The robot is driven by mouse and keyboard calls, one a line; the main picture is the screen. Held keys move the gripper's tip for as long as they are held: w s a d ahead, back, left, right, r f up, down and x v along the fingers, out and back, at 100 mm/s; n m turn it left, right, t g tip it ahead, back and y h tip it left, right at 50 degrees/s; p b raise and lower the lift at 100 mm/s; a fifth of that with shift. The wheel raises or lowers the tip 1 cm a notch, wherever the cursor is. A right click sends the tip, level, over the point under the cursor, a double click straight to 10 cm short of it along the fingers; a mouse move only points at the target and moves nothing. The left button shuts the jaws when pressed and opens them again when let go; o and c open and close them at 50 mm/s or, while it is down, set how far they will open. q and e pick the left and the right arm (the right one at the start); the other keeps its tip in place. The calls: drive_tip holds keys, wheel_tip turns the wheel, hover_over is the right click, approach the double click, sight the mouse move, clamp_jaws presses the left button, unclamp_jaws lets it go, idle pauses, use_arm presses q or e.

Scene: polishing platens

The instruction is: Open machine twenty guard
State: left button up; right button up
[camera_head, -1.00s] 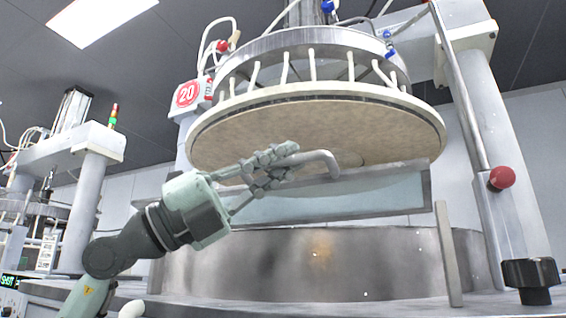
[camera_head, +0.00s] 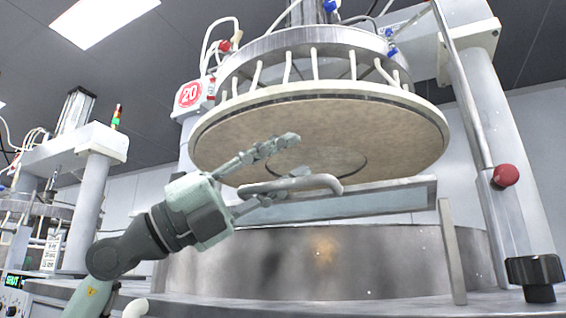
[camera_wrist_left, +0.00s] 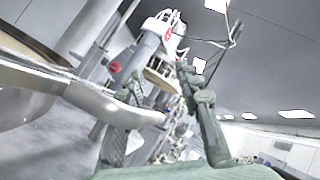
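Machine twenty carries a red round "20" sign (camera_head: 188,95). Its guard (camera_head: 385,201) is a clear panel in a grey metal frame, low in front of the round platen, above the steel basin. In the wrist view the handle's bar reaches between my spread fingers (camera_wrist_left: 160,75); contact with the lower finger is unclear. My right gripper is out of view.
The large beige platen (camera_head: 400,135) hangs above the handle, close to my upper finger. The steel basin (camera_head: 330,262) stands below. A post with a red knob (camera_head: 506,175) and a black knob (camera_head: 535,270) are at right. Another machine (camera_head: 95,200) stands at left.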

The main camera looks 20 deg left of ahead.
use_arm(q)
drive_tip(key=v, duration=1.2)
drive_tip(key=shift+c, duration=0.3)
